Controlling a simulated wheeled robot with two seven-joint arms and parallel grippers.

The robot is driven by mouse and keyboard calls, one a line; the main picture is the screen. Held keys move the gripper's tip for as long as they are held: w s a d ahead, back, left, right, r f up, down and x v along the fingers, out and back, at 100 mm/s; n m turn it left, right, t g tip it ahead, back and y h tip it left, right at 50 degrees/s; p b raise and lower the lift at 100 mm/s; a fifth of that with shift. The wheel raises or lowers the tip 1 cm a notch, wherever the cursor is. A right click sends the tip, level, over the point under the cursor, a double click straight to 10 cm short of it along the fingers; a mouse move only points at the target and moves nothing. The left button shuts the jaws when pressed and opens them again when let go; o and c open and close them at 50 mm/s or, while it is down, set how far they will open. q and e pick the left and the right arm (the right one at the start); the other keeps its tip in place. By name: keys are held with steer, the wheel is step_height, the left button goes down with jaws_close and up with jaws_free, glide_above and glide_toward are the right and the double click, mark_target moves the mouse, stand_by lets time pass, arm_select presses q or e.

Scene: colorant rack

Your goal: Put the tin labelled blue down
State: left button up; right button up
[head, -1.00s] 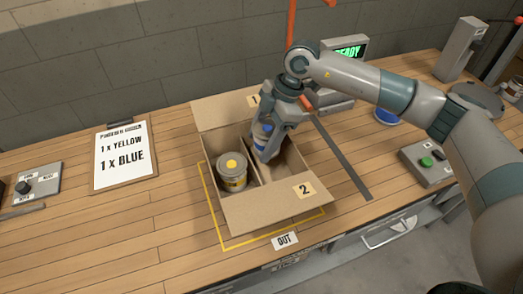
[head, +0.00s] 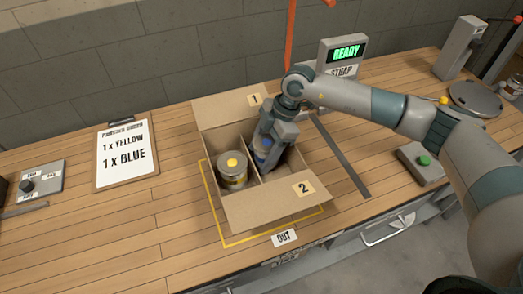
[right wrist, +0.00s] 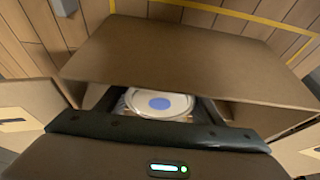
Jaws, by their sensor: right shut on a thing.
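The blue tin (head: 262,146) is inside the right compartment of the open cardboard box (head: 270,207). In the right wrist view its lid with a blue dot (right wrist: 160,104) shows between my fingers. My right gripper (head: 268,150) reaches down into that compartment and is shut on the blue tin. Whether the tin's base touches the box floor is hidden. The yellow tin (head: 232,175) stands upright in the left compartment, beside the divider. My left gripper is not in view.
Box flaps labelled 1 (head: 254,99) and 2 (head: 303,188) stand open. A clipboard (head: 123,155) reads 1 x yellow, 1 x blue. A display (head: 347,53) reads READY. A green button box (head: 422,163) lies right. Bare wooden table (head: 120,225) is free at left.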

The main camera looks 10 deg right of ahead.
mark_target(267, 142)
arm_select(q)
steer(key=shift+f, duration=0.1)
arm_select(e)
steer(key=shift+f, duration=0.1)
steer(key=o, duration=1.3)
steer(key=b+v, duration=0.2)
steer(key=v, duration=0.5)
steer(key=b+v, duration=0.1)
steer(key=v, duration=0.2)
steer(key=shift+r, duration=0.4)
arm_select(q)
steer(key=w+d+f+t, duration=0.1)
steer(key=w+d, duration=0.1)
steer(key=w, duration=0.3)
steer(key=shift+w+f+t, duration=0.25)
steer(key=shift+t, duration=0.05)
arm_select(e)
steer(key=shift+d+r, duration=0.3)
steer(key=shift+r, duration=0.35)
